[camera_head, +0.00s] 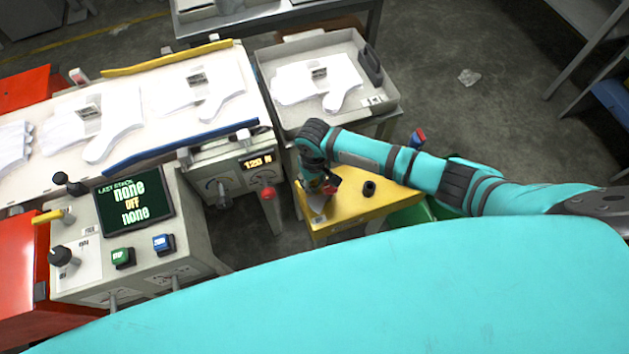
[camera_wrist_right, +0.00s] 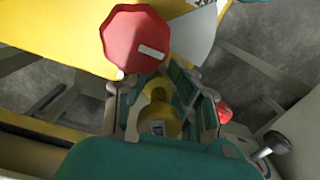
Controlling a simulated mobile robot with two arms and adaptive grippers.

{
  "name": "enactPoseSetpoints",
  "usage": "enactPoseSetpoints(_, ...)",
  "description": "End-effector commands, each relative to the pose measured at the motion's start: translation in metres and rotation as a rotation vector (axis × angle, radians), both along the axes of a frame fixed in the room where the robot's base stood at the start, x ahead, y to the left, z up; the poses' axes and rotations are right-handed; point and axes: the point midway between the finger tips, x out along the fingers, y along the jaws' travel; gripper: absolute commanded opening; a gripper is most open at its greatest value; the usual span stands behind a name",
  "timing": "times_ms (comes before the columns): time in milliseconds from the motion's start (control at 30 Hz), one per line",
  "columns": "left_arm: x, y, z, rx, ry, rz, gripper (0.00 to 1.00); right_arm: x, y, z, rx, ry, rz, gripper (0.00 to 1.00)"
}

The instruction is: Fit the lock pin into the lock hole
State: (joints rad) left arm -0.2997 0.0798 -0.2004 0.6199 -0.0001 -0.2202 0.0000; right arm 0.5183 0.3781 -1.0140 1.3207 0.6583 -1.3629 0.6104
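My right gripper (camera_head: 321,184) points down over the yellow stand, and its fingers also show in the right wrist view (camera_wrist_right: 155,82). A red octagonal piece with a pale label (camera_wrist_right: 138,42) is at the fingertips; it may be the lock pin's head, but I cannot tell. It shows as a small red patch beside the gripper in the head view (camera_head: 331,188). Whether the fingers grip it is unclear. A rounded yellow part (camera_wrist_right: 160,118) sits between the finger links. No lock hole can be made out. My left gripper is out of view.
The yellow stand (camera_head: 350,211) carries a black ring-shaped piece (camera_head: 370,187) and a grey plate (camera_head: 317,218). A grey tray with a white glove (camera_head: 283,128) stands behind. A control box with a screen (camera_head: 135,202) is at left.

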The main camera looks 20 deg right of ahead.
Motion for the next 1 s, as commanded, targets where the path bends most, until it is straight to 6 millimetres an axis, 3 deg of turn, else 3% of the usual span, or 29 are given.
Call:
enactPoseSetpoints(33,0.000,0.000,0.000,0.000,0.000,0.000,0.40,0.000,-0.002,-0.001,-0.004,0.000,-0.001,0.20)
enactPoseSetpoints(233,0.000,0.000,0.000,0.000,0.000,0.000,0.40,-0.001,-0.001,-0.002,-0.003,0.002,0.000,0.46)
enactPoseSetpoints(567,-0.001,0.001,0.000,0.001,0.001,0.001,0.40,0.000,-0.001,0.003,-0.002,0.001,0.000,0.47)
enactPoseSetpoints(767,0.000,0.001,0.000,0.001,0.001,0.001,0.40,0.000,-0.001,0.033,-0.001,-0.002,0.001,0.47)
enactPoseSetpoints(1000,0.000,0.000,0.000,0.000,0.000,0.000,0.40,0.001,-0.001,0.084,-0.002,-0.002,0.000,0.47)
